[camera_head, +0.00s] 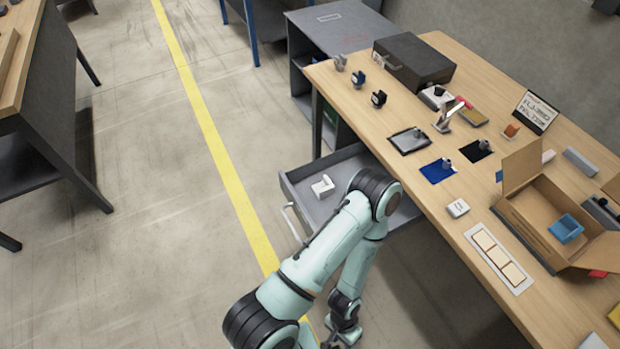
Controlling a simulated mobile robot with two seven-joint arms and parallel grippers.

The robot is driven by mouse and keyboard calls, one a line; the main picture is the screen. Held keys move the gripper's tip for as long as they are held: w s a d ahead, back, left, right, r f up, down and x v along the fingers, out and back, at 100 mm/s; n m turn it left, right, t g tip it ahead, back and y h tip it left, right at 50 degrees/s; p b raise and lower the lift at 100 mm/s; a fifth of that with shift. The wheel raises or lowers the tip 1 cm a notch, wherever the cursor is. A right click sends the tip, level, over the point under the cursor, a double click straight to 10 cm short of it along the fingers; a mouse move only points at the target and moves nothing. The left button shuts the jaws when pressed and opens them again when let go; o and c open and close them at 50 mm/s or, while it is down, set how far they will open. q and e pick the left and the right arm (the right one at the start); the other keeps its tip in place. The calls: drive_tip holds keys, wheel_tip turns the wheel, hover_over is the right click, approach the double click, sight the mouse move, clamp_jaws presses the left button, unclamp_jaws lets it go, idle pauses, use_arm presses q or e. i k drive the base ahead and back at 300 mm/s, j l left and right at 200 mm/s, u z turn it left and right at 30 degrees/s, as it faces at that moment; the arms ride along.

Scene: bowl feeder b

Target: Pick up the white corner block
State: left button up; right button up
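The white corner block (323,186) lies inside the open grey drawer (292,192) under the workbench, near the drawer's front left part. It looks like a small L-shaped piece. My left arm, pale green with black joints, rises from the bottom edge, bends beside the drawer and comes back down. It covers part of the drawer's right side. My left gripper (341,337) hangs low at the bottom edge, well below the drawer and away from the block. It is small and partly cut off, so its opening is unclear. My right gripper is out of view.
The wooden workbench (455,235) holds a dark box (413,61), small parts, coloured mats and an open cardboard box (535,228) with a blue bin (565,229). The drawer handle (296,224) sticks out over the floor. Floor left of the drawer is free.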

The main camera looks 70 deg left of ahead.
sight(326, 188)
drive_tip(key=k+j, duration=0.15)
drive_tip(key=j, duration=0.25)
drive_tip(key=k+j, duration=0.1)
drive_tip(key=j, duration=0.3)
drive_tip(key=k+j, duration=0.15)
drive_tip(key=j, duration=0.2)
drive_tip(key=k+j, duration=0.15)
drive_tip(key=j, duration=0.25)
drive_tip(key=k+j, duration=0.1)
drive_tip(key=j, duration=0.3)
drive_tip(key=k+j, duration=0.15)
drive_tip(key=j, duration=0.25)
drive_tip(key=k+j, duration=0.15)
drive_tip(key=j, duration=0.25)
drive_tip(key=k+j, duration=0.1)
drive_tip(key=j, duration=0.3)
